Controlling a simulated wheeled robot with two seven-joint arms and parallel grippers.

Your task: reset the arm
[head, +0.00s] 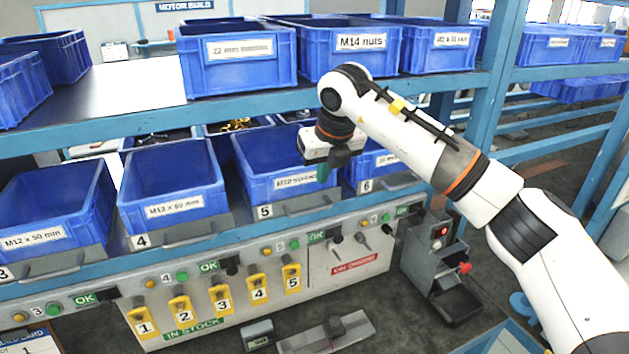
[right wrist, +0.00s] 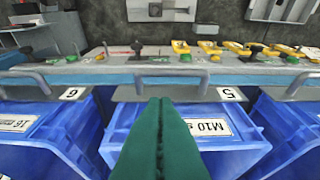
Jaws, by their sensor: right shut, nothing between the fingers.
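My right arm (head: 420,130) reaches in from the right of the head view, bent down at the wrist. My right gripper (head: 324,173) has green fingers and hangs over bin 5 (head: 262,160), a blue bin with an M10 label. In the right wrist view the green fingers (right wrist: 160,110) are pressed together with nothing between them, in front of the M10 bin's label (right wrist: 208,127). I cannot tell how far above the bin the fingertips are. My left gripper is not in view.
Blue bins stand on the shelf above, including the M14 nuts bin (head: 352,46). Below runs a panel with yellow numbered tags (head: 221,299) and buttons. A grey device with a red knob (head: 436,262) stands at the right. A blue post (head: 487,95) rises behind my arm.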

